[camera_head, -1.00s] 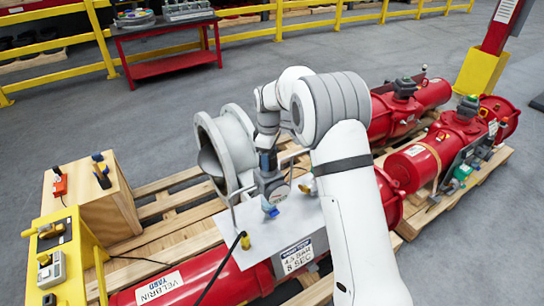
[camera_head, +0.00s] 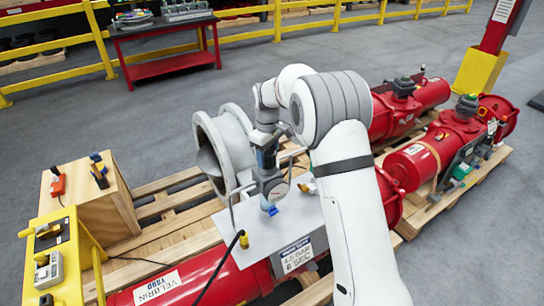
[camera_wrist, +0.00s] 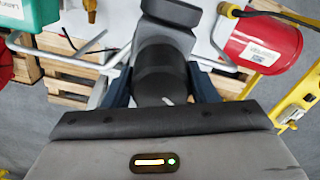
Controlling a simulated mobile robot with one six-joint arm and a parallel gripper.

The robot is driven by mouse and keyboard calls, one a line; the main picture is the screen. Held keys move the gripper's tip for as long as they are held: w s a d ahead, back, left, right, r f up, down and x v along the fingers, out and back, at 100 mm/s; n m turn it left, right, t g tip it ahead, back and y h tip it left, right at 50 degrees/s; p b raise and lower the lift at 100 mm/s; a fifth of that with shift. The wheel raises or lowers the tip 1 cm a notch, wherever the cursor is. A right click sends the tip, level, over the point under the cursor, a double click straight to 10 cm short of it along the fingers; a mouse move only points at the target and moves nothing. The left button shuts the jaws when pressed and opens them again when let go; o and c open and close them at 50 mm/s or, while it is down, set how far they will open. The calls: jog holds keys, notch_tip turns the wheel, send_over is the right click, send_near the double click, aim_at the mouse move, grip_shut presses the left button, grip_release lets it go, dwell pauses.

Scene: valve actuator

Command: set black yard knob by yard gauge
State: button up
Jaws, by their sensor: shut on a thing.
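My gripper (camera_wrist: 165,88) has its two dark fingers on either side of a black round knob (camera_wrist: 165,72) and is shut on it. The knob joins a dark grey body above it in the wrist view. In the head view, my gripper (camera_head: 266,160) is over a grey unit (camera_head: 270,184) on the pale plate (camera_head: 300,215) of the red Velbrin Yard actuator (camera_head: 205,278). The unit has a rounded side and a blue part underneath. No gauge dial or needle is readable in either view. A sign (camera_head: 297,255) reads 4.5 bar, 8 sec.
A wooden box (camera_head: 95,205) with small handles and a yellow control stand (camera_head: 65,255) are at left. A grey flanged pipe (camera_head: 225,145) stands close behind my gripper. Bent metal bars (camera_wrist: 75,62) flank it. Other red actuators (camera_head: 440,145) lie at right.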

aim_at(267, 151)
jog(key=m, duration=0.2)
jog(key=m+b, duration=0.1)
jog(key=m, duration=0.2)
jog(key=shift+w+a+r+m, duration=0.15)
jog(key=shift+m, duration=0.15)
jog(key=m, duration=0.5)
jog(key=shift+m+b, duration=0.3)
jog(key=shift+b, duration=0.1)
jog(key=o, duration=0.9)
jog(key=shift+o, duration=0.4)
jog(key=shift+r+b, duration=0.5)
jog(key=shift+r, duration=3.3)
